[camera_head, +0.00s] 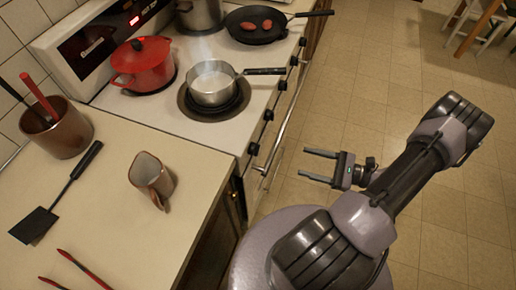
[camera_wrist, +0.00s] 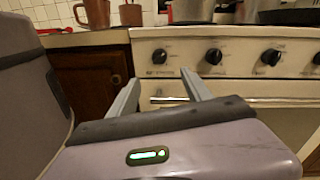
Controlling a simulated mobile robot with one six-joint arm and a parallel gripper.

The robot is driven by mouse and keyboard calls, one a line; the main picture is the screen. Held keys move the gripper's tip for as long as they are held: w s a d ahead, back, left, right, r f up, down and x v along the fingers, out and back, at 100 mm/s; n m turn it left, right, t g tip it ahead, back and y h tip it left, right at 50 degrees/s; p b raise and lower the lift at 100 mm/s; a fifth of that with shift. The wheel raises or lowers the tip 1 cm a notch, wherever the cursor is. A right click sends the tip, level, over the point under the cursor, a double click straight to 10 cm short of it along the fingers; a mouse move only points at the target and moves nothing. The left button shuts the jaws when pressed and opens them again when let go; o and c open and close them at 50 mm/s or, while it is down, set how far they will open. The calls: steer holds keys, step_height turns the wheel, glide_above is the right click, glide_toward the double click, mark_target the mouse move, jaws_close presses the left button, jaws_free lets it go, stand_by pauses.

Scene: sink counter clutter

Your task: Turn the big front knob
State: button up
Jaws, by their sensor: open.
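The stove's front panel carries a row of several black round knobs. In the wrist view they are the leftmost knob (camera_wrist: 159,56), a second knob (camera_wrist: 213,56), a third knob (camera_wrist: 270,56) and one cut by the right edge. In the head view the nearest knob (camera_head: 253,148) is at the stove's near corner, with another knob (camera_head: 268,114) beyond it. They look alike in size, so I cannot tell which is the big one. My gripper (camera_head: 304,164) is open and empty, pointing at the stove front and apart from the knobs. Its fingers (camera_wrist: 162,76) show below the left knobs in the wrist view.
An oven handle (camera_head: 284,125) runs along the stove front below the knobs. A saucepan (camera_head: 212,83), a red pot (camera_head: 142,64) and a frying pan (camera_head: 257,25) stand on the stove. A mug (camera_head: 151,173) is on the counter. The floor (camera_head: 345,85) beside the stove is clear.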

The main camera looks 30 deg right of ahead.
mark_target(254, 150)
steer(key=b+x, duration=0.2)
steer(key=x, duration=1.3)
steer(key=shift+a+b, duration=0.2)
steer(key=shift+b, duration=0.15)
